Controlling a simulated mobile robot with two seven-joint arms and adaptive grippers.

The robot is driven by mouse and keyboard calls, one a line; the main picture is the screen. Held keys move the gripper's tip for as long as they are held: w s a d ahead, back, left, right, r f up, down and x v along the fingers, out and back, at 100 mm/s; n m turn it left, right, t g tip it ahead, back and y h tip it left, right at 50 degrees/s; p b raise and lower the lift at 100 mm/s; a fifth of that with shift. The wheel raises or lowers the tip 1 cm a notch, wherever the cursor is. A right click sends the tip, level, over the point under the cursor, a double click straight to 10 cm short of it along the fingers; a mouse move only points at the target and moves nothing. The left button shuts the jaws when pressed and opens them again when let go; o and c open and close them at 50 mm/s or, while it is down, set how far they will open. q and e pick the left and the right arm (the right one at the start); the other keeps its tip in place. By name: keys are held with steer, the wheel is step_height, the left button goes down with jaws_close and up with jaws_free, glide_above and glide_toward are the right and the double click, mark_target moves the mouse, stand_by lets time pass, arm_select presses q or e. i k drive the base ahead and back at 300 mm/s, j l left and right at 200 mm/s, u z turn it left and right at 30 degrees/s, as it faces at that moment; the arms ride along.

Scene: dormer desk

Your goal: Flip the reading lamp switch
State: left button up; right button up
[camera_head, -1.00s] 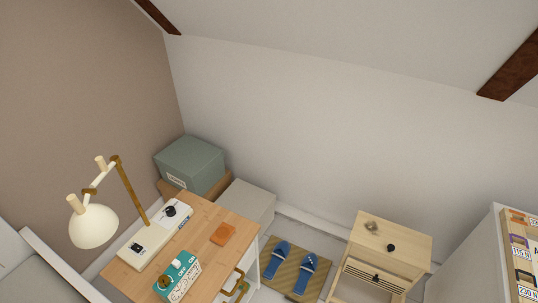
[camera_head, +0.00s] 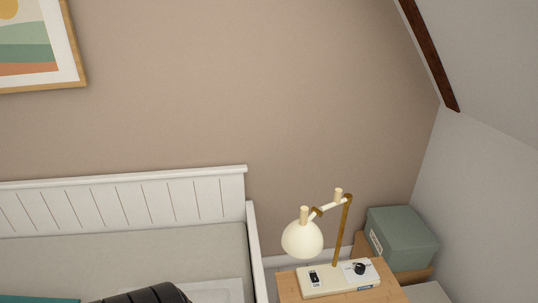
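The reading lamp (camera_head: 303,238) stands on the desk (camera_head: 289,290) at the lower right. It has a cream dome shade, a jointed arm and a brass-coloured post. Its pale rectangular base (camera_head: 335,278) carries a small dark rocker switch (camera_head: 314,277) on the left and a black round knob (camera_head: 359,269) on the right. The switch's position is too small to read.
A white panelled bed (camera_head: 120,205) fills the lower left, with a dark ribbed object (camera_head: 145,295) at the bottom edge. A green-grey box (camera_head: 402,238) stands right of the lamp. A framed picture (camera_head: 40,48) hangs upper left.

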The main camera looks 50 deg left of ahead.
mark_target(314, 276)
steer(key=u, duration=1.5)
